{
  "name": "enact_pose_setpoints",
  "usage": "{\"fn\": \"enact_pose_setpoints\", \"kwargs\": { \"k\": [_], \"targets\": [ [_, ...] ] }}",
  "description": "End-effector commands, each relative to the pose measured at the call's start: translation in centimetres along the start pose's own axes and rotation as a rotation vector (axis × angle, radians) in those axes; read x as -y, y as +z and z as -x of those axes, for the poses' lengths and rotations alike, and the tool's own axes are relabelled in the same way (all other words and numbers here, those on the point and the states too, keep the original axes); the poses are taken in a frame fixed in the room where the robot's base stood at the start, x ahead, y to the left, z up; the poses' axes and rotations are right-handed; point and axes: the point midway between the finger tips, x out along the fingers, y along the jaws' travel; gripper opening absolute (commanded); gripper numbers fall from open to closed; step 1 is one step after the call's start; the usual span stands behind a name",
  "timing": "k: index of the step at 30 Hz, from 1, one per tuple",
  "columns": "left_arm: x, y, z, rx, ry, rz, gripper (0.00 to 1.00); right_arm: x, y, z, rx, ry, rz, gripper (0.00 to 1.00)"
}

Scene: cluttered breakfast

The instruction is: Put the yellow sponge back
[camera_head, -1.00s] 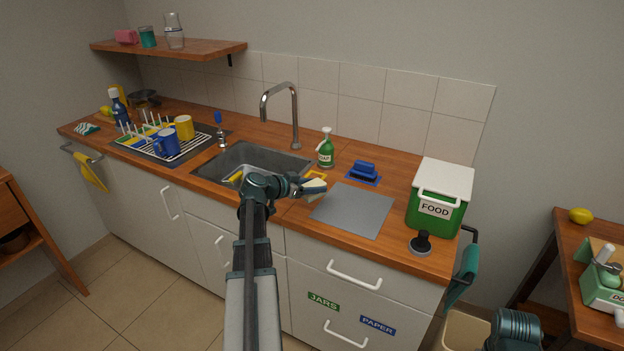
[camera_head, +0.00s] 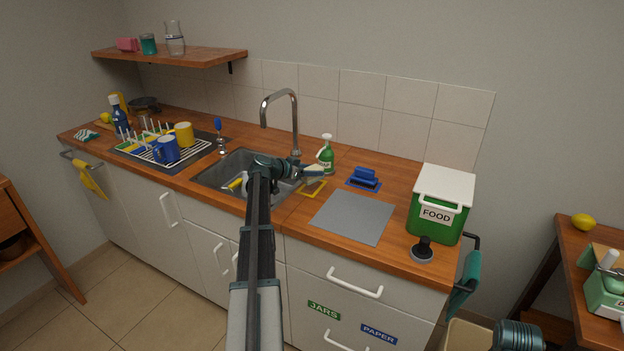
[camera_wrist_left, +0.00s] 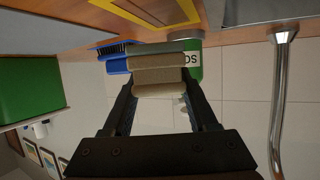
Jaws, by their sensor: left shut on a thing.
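My left gripper (camera_head: 304,172) is shut on the yellow sponge (camera_head: 315,171), a pale block at its fingertips above the counter, right of the sink. In the left wrist view the sponge (camera_wrist_left: 160,80) sits between the two fingers (camera_wrist_left: 163,95); one side looks yellowish tan, the other grey-green. A yellow square outline (camera_head: 313,194) is marked on the counter just below and in front of the sponge; it also shows in the left wrist view (camera_wrist_left: 172,22). The sponge is apart from the counter. My right gripper is out of sight.
A green soap bottle (camera_head: 326,158) stands close behind the sponge. A blue brush (camera_head: 364,178) lies to its right, and a grey mat (camera_head: 352,216) in front. The sink (camera_head: 215,178) and tall faucet (camera_head: 294,120) are left. A green FOOD box (camera_head: 437,214) stands far right.

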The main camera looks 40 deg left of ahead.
Motion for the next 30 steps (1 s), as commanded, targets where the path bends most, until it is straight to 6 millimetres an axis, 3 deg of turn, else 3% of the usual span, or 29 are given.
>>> {"fn": "enact_pose_setpoints", "kwargs": {
  "k": [2, 9, 22, 23, 27, 30],
  "targets": [
    [0.9, 0.1, -0.8, 0.0, 0.0, 0.0, 0.0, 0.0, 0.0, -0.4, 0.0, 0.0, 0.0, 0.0],
    [0.6, 3.3, -1.8, 0.0, 0.0, 0.0, 0.0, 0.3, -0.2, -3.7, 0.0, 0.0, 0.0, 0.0],
    [0.6, 3.5, -1.9, 0.0, 0.0, 0.0, 0.0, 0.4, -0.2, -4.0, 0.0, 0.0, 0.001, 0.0],
    [0.6, 3.4, -1.9, 0.0, 0.0, 0.0, 0.64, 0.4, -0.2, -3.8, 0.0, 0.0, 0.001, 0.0],
    [0.6, 3.3, -1.9, 0.0, 0.0, 0.0, 0.89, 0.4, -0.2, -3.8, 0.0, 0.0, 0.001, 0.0],
    [0.6, 3.3, -1.9, 0.0, 0.0, 0.0, 0.89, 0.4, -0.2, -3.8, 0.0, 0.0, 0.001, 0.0]
  ]
}}
